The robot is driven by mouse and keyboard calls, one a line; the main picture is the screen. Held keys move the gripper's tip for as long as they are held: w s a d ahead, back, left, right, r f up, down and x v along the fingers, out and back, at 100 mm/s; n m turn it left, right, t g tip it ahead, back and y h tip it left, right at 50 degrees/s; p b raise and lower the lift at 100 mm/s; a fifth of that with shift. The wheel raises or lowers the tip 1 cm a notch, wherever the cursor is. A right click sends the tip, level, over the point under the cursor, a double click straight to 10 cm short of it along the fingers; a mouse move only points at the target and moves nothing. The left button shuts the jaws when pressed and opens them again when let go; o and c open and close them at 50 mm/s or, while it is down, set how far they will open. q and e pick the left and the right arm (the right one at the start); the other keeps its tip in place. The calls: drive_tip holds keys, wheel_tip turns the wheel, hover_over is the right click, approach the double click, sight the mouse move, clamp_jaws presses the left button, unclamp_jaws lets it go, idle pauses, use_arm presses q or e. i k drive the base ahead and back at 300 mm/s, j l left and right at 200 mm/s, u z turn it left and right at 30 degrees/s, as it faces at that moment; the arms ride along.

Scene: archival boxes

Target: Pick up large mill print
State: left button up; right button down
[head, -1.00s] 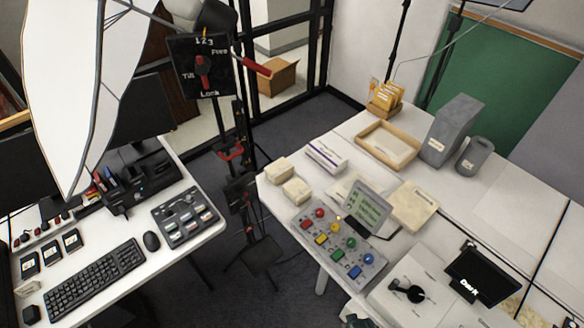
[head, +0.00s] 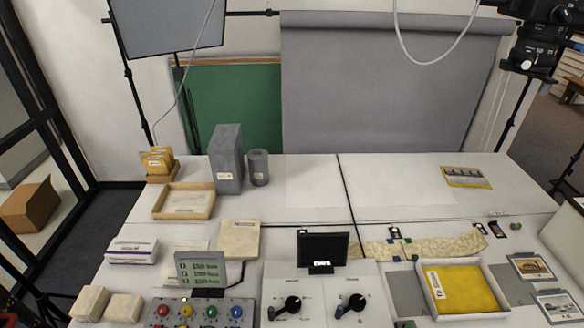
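A flat picture with a yellow border (head: 466,177) lies on the back right of the white table and shows a long, pale building; it may be the large mill print. Two smaller pictures with grey borders, an upper one (head: 532,267) and a lower one (head: 558,306), lie at the right front edge. Their images are too small to tell for certain. Nothing lies on top of the yellow-bordered picture. Neither of my grippers is in view.
A white tray with a yellow sheet (head: 463,290) stands at the front right. A curled pale strip (head: 425,246) lies behind it. A control panel (head: 318,297) with a small screen (head: 323,250) stands at centre. The table's back middle is clear.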

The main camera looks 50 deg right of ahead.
sight(529, 268)
drive_tip(key=z, duration=3.7)
drive_tip(key=i+l+z, duration=0.75)
drive_tip(key=i, duration=0.35)
drive_tip(key=i+l+z, duration=0.3)
drive_tip(key=i, duration=0.35)
drive_tip(key=i+z, duration=0.25)
drive_tip(key=i, duration=0.4)
drive_tip(key=i+l+u, duration=0.1)
drive_tip(key=i+u, duration=0.35)
drive_tip(key=i+l+u, duration=0.25)
drive_tip(key=i+u, duration=0.15)
drive_tip(key=i+l+u, duration=0.7)
drive_tip(key=l+u, duration=0.15)
